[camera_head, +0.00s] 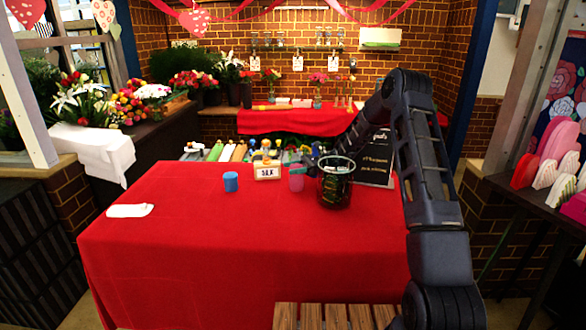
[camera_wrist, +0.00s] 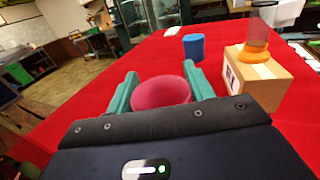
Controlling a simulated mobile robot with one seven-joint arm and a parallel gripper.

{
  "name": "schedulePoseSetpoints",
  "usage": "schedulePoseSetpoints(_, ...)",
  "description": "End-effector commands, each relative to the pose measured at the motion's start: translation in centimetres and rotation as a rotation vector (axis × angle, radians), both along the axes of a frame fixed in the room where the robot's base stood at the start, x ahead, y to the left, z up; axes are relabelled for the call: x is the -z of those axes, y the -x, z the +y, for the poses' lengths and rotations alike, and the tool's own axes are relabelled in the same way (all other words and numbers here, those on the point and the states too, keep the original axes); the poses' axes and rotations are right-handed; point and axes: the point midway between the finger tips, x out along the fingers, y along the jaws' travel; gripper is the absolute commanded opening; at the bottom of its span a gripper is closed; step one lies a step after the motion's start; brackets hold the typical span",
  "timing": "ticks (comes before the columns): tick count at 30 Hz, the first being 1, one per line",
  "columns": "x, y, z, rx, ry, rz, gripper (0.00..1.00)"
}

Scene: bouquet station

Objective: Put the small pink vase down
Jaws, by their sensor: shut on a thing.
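The small pink vase (camera_head: 296,180) is at the back of the red-covered table (camera_head: 250,235), just right of a labelled box. In the wrist view the vase (camera_wrist: 161,92) sits between the two green fingers of my gripper (camera_wrist: 160,75), which is shut on it. Its base is hidden in the wrist view. In the head view it looks upright and low over the cloth; I cannot tell whether it touches. My gripper is mostly hidden in the head view behind a dark glass jar.
The small box (camera_head: 267,172) carries an orange-based glass item (camera_wrist: 256,45). A blue cup (camera_head: 231,182) stands left of it. The dark glass jar (camera_head: 334,185) and a black sign (camera_head: 374,160) are at right. A white cloth (camera_head: 130,210) lies far left. The table's front is clear.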

Motion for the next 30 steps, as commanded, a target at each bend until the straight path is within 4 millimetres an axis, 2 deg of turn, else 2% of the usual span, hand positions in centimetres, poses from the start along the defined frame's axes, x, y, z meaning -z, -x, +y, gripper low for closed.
schedulePoseSetpoints(1, 0.0, 0.0, 0.0, 0.0, -0.001, -0.001, 0.0)
schedulePoseSetpoints(2, 0.0, 0.0, 0.0, 0.0, 0.0, -0.001, 0.56)
schedulePoseSetpoints(5, 0.0, 0.0, 0.0, 0.0, 0.0, -0.001, 0.76)
schedulePoseSetpoints(17, -0.4, 0.0, 0.0, 0.0, 0.0, -0.001, 0.78)
schedulePoseSetpoints(23, -3.3, 0.0, 0.0, 0.001, -0.001, -0.004, 0.78)
schedulePoseSetpoints(30, -8.1, 0.0, -0.1, 0.001, -0.002, -0.004, 0.78)
